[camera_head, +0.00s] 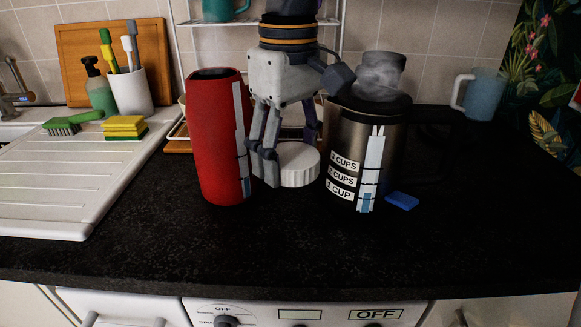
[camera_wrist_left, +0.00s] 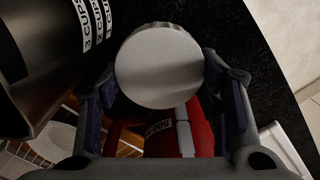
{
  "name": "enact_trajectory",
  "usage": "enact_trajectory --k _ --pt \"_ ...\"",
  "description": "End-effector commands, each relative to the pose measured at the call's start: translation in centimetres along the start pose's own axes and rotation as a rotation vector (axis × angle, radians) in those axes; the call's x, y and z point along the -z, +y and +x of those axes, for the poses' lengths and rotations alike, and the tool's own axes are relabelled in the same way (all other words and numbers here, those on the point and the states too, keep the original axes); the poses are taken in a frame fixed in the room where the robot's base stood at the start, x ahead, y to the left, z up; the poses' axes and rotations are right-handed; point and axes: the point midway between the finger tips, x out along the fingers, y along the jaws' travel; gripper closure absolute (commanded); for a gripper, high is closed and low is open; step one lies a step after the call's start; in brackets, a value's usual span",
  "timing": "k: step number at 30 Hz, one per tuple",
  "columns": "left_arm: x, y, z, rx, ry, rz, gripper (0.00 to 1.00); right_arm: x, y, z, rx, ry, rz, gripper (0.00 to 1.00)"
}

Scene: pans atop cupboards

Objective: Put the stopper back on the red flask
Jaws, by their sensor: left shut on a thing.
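The red flask (camera_head: 215,135) stands upright on the dark counter, its dark top uncovered. Its red body also shows behind the stopper in the left wrist view (camera_wrist_left: 203,132). The stopper (camera_head: 299,165) is a white, round, ribbed cap. My left gripper (camera_head: 285,158) points down between the red flask and a steel container and is shut on the stopper, low near the counter. In the left wrist view the stopper (camera_wrist_left: 160,65) sits between the fingertips, its flat face showing. I cannot tell whether it touches the counter. My right gripper is not in view.
A mug (camera_head: 481,95) stands behind right. The sink drainer (camera_head: 75,180) is at left. The counter front is clear.

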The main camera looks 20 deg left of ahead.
Motion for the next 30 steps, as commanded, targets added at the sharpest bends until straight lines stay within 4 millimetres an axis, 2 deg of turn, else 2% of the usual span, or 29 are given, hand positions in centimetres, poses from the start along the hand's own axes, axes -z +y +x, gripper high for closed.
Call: enact_trajectory --k 1,3,9,12,18,26,27,30 --pt "-0.7 -0.9 -1.5 -0.011 0.004 0.002 0.64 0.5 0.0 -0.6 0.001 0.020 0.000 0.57" --pt "-1.9 -2.5 -2.3 -0.011 0.006 0.003 0.64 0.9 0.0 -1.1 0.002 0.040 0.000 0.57" --pt "-4.5 -5.7 -3.6 -0.002 0.001 0.001 0.64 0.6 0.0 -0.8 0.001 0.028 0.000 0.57" --pt "-5.3 -6.6 -4.1 0.000 0.000 0.000 0.64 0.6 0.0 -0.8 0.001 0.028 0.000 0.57" --pt "-5.9 -7.4 -4.5 0.001 0.000 -0.001 0.64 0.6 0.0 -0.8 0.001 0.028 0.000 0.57" --pt "-5.9 -7.4 -4.5 0.001 0.000 -0.001 0.64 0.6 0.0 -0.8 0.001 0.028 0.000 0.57" --pt "-5.9 -7.4 -4.5 0.001 0.000 -0.001 0.64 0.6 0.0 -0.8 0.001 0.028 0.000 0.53" --pt "-5.9 -7.3 -4.3 0.002 -0.001 0.004 0.64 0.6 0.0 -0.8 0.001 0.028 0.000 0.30"
